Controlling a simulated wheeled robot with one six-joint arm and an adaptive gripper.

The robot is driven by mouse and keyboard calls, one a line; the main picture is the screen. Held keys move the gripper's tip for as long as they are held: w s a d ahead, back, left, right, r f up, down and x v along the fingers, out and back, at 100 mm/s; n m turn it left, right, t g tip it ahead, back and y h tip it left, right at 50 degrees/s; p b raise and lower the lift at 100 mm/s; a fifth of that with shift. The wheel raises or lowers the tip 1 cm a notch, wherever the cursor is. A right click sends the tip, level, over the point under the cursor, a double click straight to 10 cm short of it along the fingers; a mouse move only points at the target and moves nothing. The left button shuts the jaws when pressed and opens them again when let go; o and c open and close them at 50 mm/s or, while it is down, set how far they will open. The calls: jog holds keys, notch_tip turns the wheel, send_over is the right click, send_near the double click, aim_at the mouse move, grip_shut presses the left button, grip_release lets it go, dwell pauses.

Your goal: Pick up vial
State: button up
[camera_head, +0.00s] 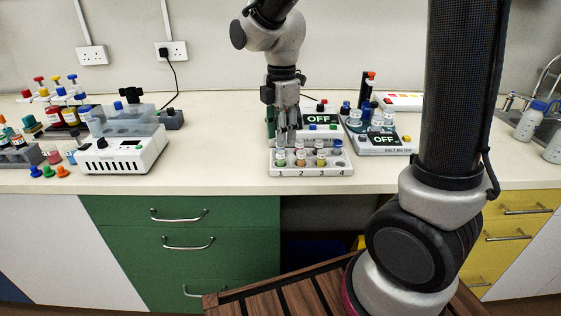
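A white rack (311,170) numbered 1 to 4 stands near the front edge of the bench. My gripper (287,139) points straight down at the left end of the rack, just above or behind the vials at 1 and 2. Its fingers are small here and seen close together, so their opening and any contact with a vial are unclear.
Behind the rack is a device with an "OFF" display (322,119). To its right stands another meter with an "OFF" display (384,139) beside several blue-topped containers. A white machine (124,152) and coloured bottles fill the left. The bench between that machine and the rack is clear.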

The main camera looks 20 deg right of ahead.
aim_at(281, 151)
notch_tip(281, 151, down, 6)
jog(key=shift+f, duration=0.15)
jog(key=shift+w, duration=0.1)
jog(key=c, duration=0.6)
